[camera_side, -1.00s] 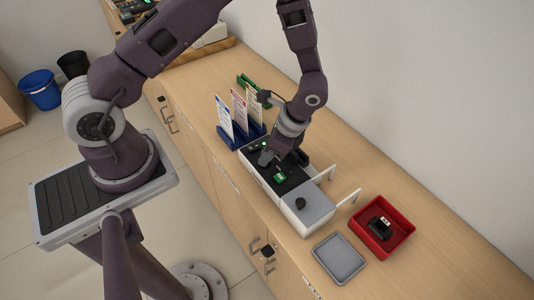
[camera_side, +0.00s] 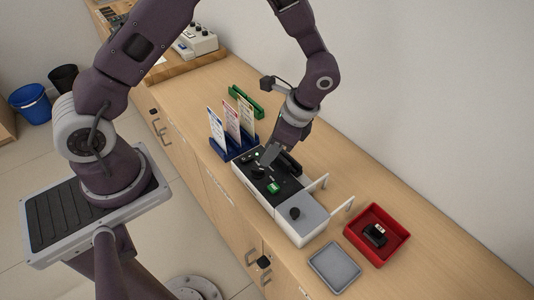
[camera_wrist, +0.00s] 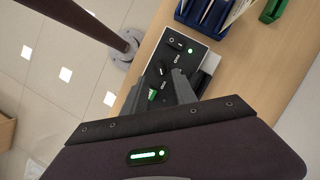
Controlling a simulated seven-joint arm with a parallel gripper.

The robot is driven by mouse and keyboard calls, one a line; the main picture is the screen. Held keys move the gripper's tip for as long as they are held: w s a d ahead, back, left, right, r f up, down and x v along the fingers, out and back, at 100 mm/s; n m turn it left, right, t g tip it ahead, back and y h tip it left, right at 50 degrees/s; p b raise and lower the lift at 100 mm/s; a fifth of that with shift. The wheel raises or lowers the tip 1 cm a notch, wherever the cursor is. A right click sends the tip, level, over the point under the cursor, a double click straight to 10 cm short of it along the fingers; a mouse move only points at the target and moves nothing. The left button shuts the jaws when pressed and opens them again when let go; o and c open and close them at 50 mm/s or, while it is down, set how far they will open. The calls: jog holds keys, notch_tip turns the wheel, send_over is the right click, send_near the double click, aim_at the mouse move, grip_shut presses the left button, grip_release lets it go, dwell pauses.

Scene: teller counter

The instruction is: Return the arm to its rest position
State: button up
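My gripper (camera_side: 267,156) hangs over the far part of a white counter machine with a black top panel (camera_side: 262,181). I see nothing clearly held. A small green piece (camera_side: 274,187) sits on the black panel; it also shows beside the fingers in the wrist view (camera_wrist: 152,96). My arm is bent, reaching out over the counter.
A blue holder (camera_side: 233,146) with upright cards stands behind the machine, near my gripper. A green rack (camera_side: 245,103) lies beyond. In front are a grey tray (camera_side: 334,268) and a red tray (camera_side: 360,243) holding a black object (camera_side: 375,234). White posts (camera_side: 317,184) rise beside the machine.

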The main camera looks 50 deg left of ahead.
jog(key=s+a+r+n+t+h, duration=0.1)
jog(key=s+r+n+t, duration=0.15)
jog(key=r, duration=0.65)
jog(key=s+a+r+n+t, duration=0.1)
jog(key=s+r+n, duration=0.2)
jog(key=r, duration=0.7)
jog(key=s+r+n+t+h, duration=0.2)
jog(key=s+r+n+t, duration=0.2)
jog(key=s, duration=0.7)
notch_tip(320, 180, up, 2)
jog(key=shift+s+d+n+t+h, duration=0.15)
jog(key=shift+d+n+t+h, duration=0.2)
jog(key=shift+d+t, duration=0.1)
